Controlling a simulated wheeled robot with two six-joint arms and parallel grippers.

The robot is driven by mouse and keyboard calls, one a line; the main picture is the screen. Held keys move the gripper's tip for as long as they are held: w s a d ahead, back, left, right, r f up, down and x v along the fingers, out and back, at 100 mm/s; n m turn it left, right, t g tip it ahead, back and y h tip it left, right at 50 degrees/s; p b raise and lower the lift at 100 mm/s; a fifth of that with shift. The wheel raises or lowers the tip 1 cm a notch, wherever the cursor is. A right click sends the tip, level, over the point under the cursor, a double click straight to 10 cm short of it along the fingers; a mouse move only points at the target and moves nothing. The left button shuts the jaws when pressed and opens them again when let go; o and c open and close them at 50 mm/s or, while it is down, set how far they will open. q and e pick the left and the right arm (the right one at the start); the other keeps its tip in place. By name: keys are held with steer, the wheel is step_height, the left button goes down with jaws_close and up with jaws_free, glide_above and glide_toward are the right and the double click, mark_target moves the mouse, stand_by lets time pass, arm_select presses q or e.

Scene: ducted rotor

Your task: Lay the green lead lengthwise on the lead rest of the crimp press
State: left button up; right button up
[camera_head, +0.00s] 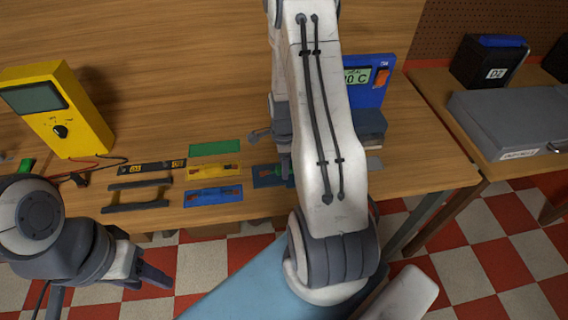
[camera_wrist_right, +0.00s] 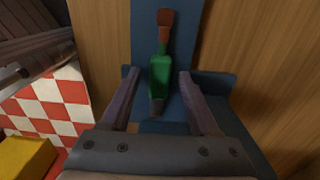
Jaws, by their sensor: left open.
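The green lead (camera_wrist_right: 160,72) has a green body, a reddish-brown far end and a dark near end. In the right wrist view it lies lengthwise along a blue strip-like support (camera_wrist_right: 184,30), which may be the lead rest of the crimp press; I cannot be sure. My right gripper (camera_wrist_right: 157,82) is open, with one finger on each side of the lead and gaps visible between. In the head view my right arm hides most of that spot. My left gripper (camera_head: 108,288) is open and empty, in front of the table at the lower left.
Flat green (camera_head: 215,148), yellow (camera_head: 200,173) and blue (camera_head: 213,196) pieces lie left of my right arm. A yellow meter (camera_head: 88,125) stands at the left. A blue unit with a display (camera_head: 378,92) stands behind the arm. A grey case (camera_head: 510,120) sits at the right.

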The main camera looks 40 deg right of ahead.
steer(key=shift+r, duration=0.15)
step_height(320, 180, up, 12)
steer(key=b, duration=0.2)
steer(key=s+a+r+n, duration=0.1)
steer(key=a+r+n, duration=0.2)
steer(key=a+n, duration=0.6)
steer(key=s+a+r+n, duration=0.2)
steer(key=a+n, duration=0.5)
steer(key=a, duration=0.5)
steer(key=s+a+r+n+y, duration=0.1)
steer(key=s+a+r+n, duration=0.1)
steer(key=s+a+n, duration=0.8)
steer(key=s+n, duration=0.3)
steer(key=n, duration=0.2)
steer(key=shift+s+r+n, duration=0.15)
steer(key=shift+r+n, duration=0.05)
steer(key=shift+n, duration=0.2)
